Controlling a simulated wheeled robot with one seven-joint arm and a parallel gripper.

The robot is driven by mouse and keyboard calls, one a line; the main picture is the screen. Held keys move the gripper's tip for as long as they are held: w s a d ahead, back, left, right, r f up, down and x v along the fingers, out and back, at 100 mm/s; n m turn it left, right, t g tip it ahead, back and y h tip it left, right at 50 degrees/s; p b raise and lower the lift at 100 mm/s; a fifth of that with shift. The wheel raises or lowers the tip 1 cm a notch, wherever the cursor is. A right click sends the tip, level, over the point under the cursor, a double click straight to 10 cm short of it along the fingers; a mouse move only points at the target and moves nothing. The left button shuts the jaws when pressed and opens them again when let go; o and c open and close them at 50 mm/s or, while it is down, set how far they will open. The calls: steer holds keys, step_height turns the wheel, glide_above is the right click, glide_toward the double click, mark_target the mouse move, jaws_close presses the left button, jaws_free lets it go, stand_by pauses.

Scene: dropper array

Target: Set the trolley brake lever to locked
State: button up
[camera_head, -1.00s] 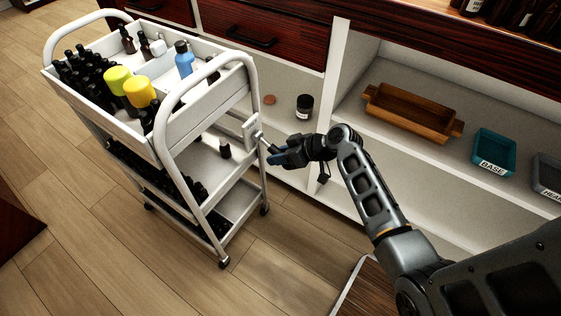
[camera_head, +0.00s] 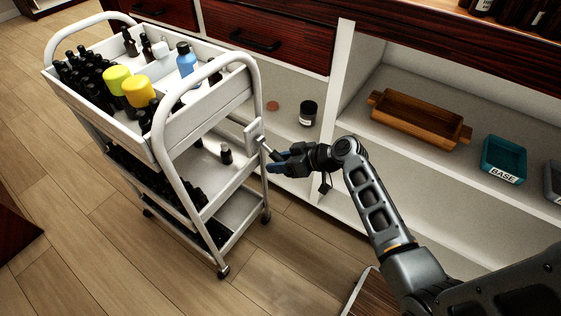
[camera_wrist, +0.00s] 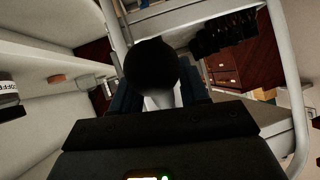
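The white trolley (camera_head: 205,122) stands left of my arm. A pale bracket (camera_head: 254,131) sits on its right end frame, and the thin brake lever (camera_head: 265,146) slants down and right from it. My gripper (camera_head: 275,162) is at the lever's lower end, with its blue fingers apart. In the wrist view a dark round knob (camera_wrist: 152,66) lies in front of my gripper (camera_wrist: 162,98) and overlaps the fingers. A pale gap shows between the fingers below the knob. Contact with the knob cannot be told. Lever markings are too small to read.
Bottles, including two with yellow caps (camera_head: 138,91) and a blue one (camera_head: 186,60), fill the trolley top. The cabinet right of the trolley holds a dark jar (camera_head: 308,113), a wooden tray (camera_head: 420,120) and a teal bin (camera_head: 503,158). Floor in front of the trolley is clear.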

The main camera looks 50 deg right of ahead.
steer(key=shift+o, duration=0.6)
steer(key=shift+s, duration=0.1)
steer(key=p+v, duration=0.1)
steer(key=v, duration=0.6)
steer(key=shift+s+r, duration=0.2)
steer(key=shift+s, duration=0.05)
steer(key=shift+d, duration=0.1)
